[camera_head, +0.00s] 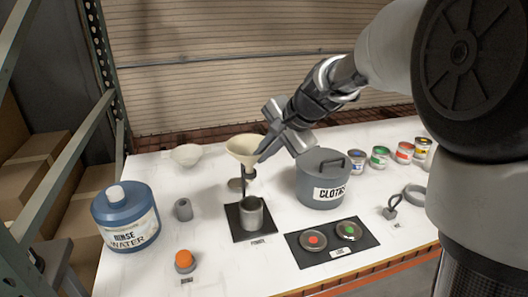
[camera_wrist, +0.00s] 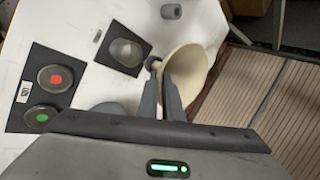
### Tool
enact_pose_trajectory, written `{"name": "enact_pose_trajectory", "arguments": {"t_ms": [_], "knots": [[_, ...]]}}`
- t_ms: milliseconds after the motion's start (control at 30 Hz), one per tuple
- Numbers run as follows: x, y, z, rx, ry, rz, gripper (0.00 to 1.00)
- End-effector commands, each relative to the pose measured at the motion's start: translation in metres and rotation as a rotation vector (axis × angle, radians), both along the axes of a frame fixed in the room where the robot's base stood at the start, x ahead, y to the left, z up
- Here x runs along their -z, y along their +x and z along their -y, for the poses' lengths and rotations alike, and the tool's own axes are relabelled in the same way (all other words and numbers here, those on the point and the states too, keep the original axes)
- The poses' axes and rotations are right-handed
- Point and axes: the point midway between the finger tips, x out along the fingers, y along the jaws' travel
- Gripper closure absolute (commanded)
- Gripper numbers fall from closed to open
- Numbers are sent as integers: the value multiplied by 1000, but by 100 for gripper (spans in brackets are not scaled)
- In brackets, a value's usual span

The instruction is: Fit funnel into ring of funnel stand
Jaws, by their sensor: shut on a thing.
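A cream funnel (camera_head: 243,150) is held mouth up above the table in the head view, behind the grey cup. My gripper (camera_head: 264,154) is shut on the side of the funnel, at its right. In the wrist view the funnel (camera_wrist: 203,65) shows between and beyond the fingertips (camera_wrist: 165,80). A small grey round base with a dark post, apparently the funnel stand (camera_head: 236,184), shows under the funnel. A dark round part (camera_wrist: 153,62) shows beside the funnel in the wrist view. The ring is hidden or too small to make out, so I cannot tell if the funnel touches it.
A grey cup (camera_head: 251,215) stands on a black mat in front. The grey CLOTHS pot (camera_head: 321,180) stands close on the right. A pale bowl (camera_head: 186,154) is behind left, the blue RINSE WATER jug (camera_head: 125,218) at left. Several paint tins (camera_head: 380,157) line the back right.

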Motion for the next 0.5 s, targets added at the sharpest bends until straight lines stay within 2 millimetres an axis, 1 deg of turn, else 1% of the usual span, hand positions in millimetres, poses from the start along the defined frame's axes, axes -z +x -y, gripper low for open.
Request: {"name": "enact_pose_trajectory", "arguments": {"t_ms": [500], "knots": [[14, 0, 0, 0, 0, 0, 100]]}}
